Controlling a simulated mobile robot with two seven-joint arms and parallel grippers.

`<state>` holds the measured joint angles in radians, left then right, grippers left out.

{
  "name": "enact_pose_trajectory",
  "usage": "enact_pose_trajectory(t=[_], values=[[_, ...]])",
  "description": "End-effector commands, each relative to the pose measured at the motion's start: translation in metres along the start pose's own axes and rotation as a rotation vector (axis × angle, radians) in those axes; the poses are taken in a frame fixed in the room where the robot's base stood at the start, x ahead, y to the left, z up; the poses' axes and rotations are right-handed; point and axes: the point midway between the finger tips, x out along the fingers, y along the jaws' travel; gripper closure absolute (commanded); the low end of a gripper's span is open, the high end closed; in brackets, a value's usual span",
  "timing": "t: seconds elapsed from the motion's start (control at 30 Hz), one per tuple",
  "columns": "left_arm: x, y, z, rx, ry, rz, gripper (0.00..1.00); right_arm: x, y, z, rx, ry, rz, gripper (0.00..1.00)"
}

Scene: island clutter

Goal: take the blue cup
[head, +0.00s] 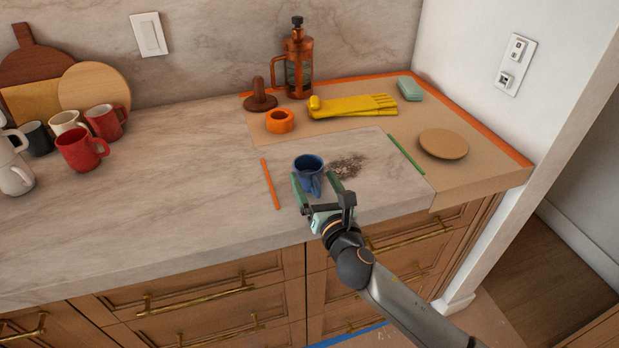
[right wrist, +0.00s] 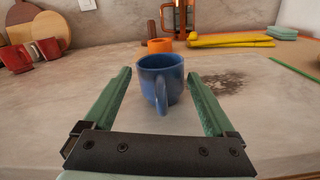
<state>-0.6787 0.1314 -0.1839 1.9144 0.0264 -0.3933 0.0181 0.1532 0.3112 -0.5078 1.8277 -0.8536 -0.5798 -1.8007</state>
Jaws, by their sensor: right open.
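The blue cup (head: 308,170) stands upright on the marble counter, beside a dark patch of crumbs or grounds. Its handle faces my right gripper. My right gripper (head: 316,182) is open, with its green fingers reaching toward the cup from the front. In the right wrist view the cup (right wrist: 161,78) shows just beyond and between the fingertips (right wrist: 159,75), with a gap on each side. No contact shows. My left gripper is not in view.
Red mugs (head: 82,150) and other mugs stand at the left. An orange ring-shaped holder (head: 280,121), yellow gloves (head: 352,106) and a copper French press (head: 298,62) are behind. An orange stick (head: 270,184) lies left of the cup, a green one (head: 406,154) to the right.

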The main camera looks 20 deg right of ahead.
Motion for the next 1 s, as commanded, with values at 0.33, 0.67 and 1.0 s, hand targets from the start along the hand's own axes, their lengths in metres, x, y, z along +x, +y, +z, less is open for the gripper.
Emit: enact_pose_trajectory(t=[0.33,0.67,1.0], values=[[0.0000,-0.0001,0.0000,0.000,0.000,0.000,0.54,-0.0003,0.0001,0.0000,0.001,0.000,0.000,0.29],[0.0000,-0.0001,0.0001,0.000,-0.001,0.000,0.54,-0.0005,0.0001,-0.0002,0.001,0.000,0.000,0.66],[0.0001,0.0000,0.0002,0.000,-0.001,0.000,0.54,-0.0005,-0.0002,-0.0008,0.001,0.002,-0.001,1.00]])
